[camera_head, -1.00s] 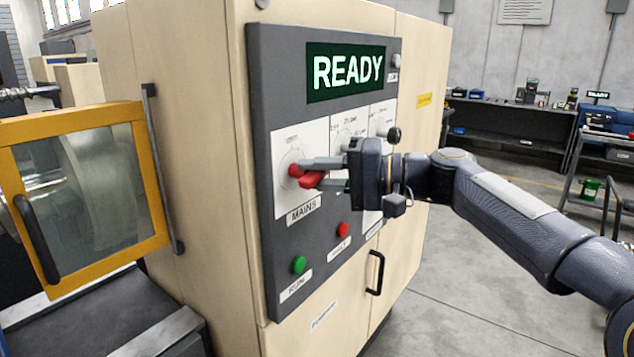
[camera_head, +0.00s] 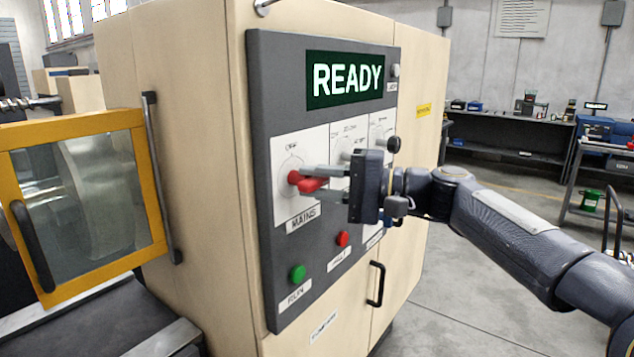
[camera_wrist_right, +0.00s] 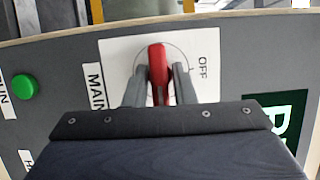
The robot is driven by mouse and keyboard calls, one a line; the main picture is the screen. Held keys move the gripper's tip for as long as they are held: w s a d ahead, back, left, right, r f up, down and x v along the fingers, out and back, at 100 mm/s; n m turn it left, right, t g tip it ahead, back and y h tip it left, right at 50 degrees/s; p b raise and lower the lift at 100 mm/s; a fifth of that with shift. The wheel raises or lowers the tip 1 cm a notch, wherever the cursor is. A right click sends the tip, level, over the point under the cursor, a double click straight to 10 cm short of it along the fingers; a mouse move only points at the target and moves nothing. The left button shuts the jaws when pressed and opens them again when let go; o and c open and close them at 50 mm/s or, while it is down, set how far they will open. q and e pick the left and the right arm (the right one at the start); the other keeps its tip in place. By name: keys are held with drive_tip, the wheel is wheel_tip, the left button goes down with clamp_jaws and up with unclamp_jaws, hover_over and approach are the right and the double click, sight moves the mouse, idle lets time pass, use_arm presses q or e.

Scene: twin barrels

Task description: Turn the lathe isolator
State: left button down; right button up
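The lathe isolator is a red rotary handle (camera_head: 308,183) on a white dial plate marked OFF above and MAINS below, on the grey panel of the cream cabinet. The handle points to the right in the head view. My right gripper (camera_head: 318,184) reaches in from the right, one finger above and one below the handle. In the right wrist view the red handle (camera_wrist_right: 159,68) stands between the two fingertips (camera_wrist_right: 159,80), which appear to press against its sides. My left gripper is not in view.
The panel carries a lit READY display (camera_head: 345,79), a green button (camera_head: 298,273) and a red button (camera_head: 342,239). A yellow-framed guard door (camera_head: 85,212) stands at the left. A black door handle (camera_head: 376,284) sticks out below the panel.

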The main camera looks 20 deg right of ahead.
drive_tip(key=shift+o, duration=1.2)
drive_tip(key=b+v, duration=0.1)
drive_tip(key=v, duration=0.7)
drive_tip(key=shift+f, duration=0.1)
drive_tip(key=s+f+n+g+h+p, duration=0.1)
drive_tip(key=s+f+h, duration=0.5)
drive_tip(key=s+f, duration=0.6)
drive_tip(key=s+a+f+n+g+h+p, duration=0.1)
drive_tip(key=s+f+h, duration=0.4)
drive_tip(key=s+f, duration=0.7)
wheel_tip(320, 180, down, 4)
drive_tip(key=n+g+p, duration=0.1)
drive_tip(key=n+p, duration=0.1)
drive_tip(key=shift+a+r+h+p, duration=0.15)
drive_tip(key=shift+a+h+p, duration=0.1)
drive_tip(key=shift+h+p, duration=0.15)
